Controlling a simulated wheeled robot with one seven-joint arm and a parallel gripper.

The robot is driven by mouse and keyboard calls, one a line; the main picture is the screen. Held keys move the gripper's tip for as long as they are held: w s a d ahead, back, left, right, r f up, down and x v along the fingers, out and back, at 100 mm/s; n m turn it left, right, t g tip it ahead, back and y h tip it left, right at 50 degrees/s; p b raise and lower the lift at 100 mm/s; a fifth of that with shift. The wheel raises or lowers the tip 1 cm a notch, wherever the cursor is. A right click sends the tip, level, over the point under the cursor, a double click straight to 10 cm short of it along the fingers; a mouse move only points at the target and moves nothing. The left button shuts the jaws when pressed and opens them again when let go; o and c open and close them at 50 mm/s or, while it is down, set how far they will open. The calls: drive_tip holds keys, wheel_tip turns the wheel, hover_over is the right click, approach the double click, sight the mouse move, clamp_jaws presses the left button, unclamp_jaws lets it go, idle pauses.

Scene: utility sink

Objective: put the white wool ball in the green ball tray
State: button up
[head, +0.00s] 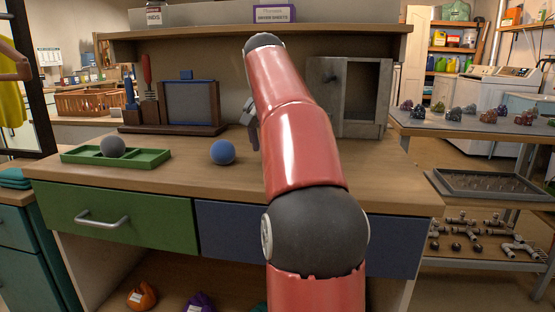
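The green ball tray (148,159) lies on the left of the wooden counter. A grey ball (113,147) sits in its left part. A blue ball (222,152) rests on the counter to the right of the tray, apart from it. I see no clearly white ball; whether the grey one is the white wool ball I cannot tell. My gripper (254,137) hangs above the counter, just right of the blue ball in the picture. It is mostly hidden by my red arm, so its opening and anything between its fingers cannot be seen.
A dark framed board (190,103) stands at the back of the counter, with a brush and a red-handled tool beside it. A grey open cabinet (348,96) stands at the back right. A shelf (200,33) runs overhead. The counter's front right is clear around my arm.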

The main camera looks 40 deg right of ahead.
drive_tip(key=x, duration=0.2)
drive_tip(key=shift+d+f, duration=0.1)
drive_tip(key=shift+f, duration=0.15)
drive_tip(key=c, duration=1.1)
drive_tip(key=shift+r, duration=0.2)
drive_tip(key=shift+c, duration=0.2)
